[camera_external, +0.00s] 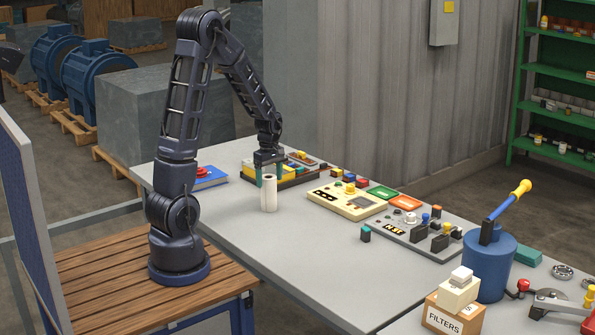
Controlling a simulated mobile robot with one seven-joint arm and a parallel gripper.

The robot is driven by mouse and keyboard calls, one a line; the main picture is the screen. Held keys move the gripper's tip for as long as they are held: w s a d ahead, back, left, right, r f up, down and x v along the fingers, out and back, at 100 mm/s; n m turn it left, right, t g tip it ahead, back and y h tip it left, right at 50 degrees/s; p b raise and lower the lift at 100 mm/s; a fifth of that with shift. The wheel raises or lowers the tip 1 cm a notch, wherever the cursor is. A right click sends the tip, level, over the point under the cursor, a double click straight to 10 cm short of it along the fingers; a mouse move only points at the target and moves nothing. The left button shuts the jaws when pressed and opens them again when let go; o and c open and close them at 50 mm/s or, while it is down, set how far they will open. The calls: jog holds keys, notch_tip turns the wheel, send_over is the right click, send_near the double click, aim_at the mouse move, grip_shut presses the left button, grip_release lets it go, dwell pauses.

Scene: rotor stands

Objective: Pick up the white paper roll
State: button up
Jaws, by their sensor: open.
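The white paper roll (268,194) stands upright on the grey table. The jaws are open. Whether the fingers touch the roll or are slightly in front of or behind it cannot be told.
A blue book (207,178) with a red item lies left of the roll. A dark tray (292,172) with yellow blocks is close behind it. A beige device (346,202) lies to the right. A blue container (490,264) holds a yellow-handled tool. The table in front of the roll is clear.

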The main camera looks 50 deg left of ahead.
aim_at(269, 189)
jog(key=shift+a+f, duration=0.15)
jog(key=shift+f, duration=1.25)
jog(key=shift+a+f, duration=0.15)
jog(key=shift+f, duration=1.25)
jog(key=c, duration=1.1)
jog(key=shift+c, duration=0.2)
jog(key=shift+r, duration=0.1)
